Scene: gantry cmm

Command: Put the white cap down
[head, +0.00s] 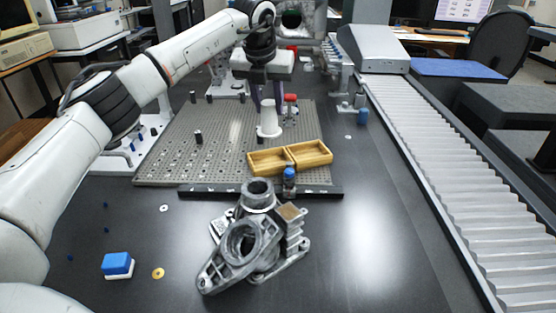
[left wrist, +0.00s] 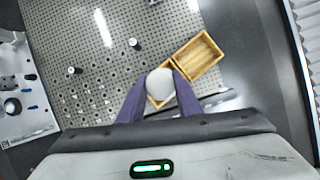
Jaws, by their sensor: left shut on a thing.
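The white cap (head: 268,122) is a pale, tapered piece with a wider foot, upright above the grey perforated plate (head: 220,148). My left gripper (head: 267,104) points down and is shut on its upper part. In the left wrist view the cap (left wrist: 160,84) shows as a white round shape between the two purple fingers (left wrist: 160,92). There it overlaps the near part of the wooden box. I cannot tell whether its foot touches the plate. My right gripper is not in view.
A two-compartment wooden box (head: 290,170) lies on the plate just in front of the cap. A small blue-topped bottle (head: 289,183) and a grey metal casting (head: 252,243) stand nearer. Dark pegs (head: 198,138) stand at left. A ribbed conveyor (head: 440,160) runs along the right.

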